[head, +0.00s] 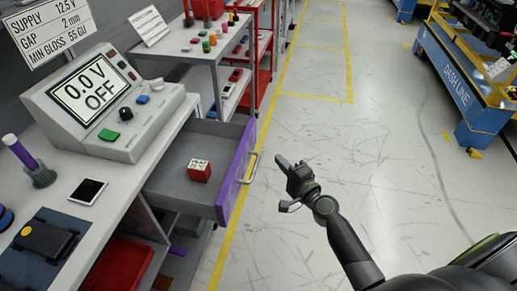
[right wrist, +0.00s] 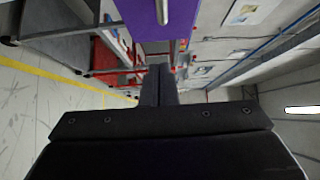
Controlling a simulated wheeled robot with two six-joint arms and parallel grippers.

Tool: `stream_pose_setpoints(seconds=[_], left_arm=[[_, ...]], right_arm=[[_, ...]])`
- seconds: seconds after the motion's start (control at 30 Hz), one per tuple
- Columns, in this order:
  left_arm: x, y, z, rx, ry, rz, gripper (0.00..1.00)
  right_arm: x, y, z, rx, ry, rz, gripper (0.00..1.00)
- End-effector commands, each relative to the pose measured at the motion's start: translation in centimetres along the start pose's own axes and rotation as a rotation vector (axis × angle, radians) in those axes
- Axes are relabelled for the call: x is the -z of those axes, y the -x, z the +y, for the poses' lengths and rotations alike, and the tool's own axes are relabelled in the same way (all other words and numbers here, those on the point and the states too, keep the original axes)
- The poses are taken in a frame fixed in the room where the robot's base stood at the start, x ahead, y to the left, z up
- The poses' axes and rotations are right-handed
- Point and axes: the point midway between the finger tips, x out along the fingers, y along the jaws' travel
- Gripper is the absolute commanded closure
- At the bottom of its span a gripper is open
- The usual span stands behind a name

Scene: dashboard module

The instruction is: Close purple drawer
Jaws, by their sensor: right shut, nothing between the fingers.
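The purple drawer (head: 236,172) stands pulled out from the grey workbench, with a pale bar handle (head: 250,168) on its front. A small red box with a white top (head: 200,171) lies inside the drawer. My right gripper (head: 281,162) is shut and empty, a little to the right of the drawer front, and looks apart from the handle. In the right wrist view its shut fingers (right wrist: 159,84) point toward the purple front (right wrist: 153,18), which shows at the top with part of the handle (right wrist: 163,10). My left gripper is not in view.
A red bin (head: 122,265) sits below. A shelf cart (head: 183,47) stands behind. The floor (head: 350,140) to the right is clear.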

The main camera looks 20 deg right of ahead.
Motion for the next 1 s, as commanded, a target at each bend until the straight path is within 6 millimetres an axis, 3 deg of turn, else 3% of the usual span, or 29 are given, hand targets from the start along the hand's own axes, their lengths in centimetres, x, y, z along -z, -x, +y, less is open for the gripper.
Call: stream_pose_setpoints(seconds=[0.27,0.4,0.6,1.0], left_arm=[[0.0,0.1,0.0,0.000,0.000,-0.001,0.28],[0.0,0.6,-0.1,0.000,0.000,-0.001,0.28],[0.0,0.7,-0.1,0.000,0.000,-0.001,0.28],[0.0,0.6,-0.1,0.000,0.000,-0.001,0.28]], right_arm=[[0.0,-5.4,0.0,0.001,0.001,0.000,1.00],[-1.7,-6.8,-0.1,0.000,-0.004,0.000,1.00],[-2.7,-7.8,0.0,-0.001,0.000,0.000,1.00],[-2.8,-8.0,0.1,-0.001,0.002,0.000,1.00]])
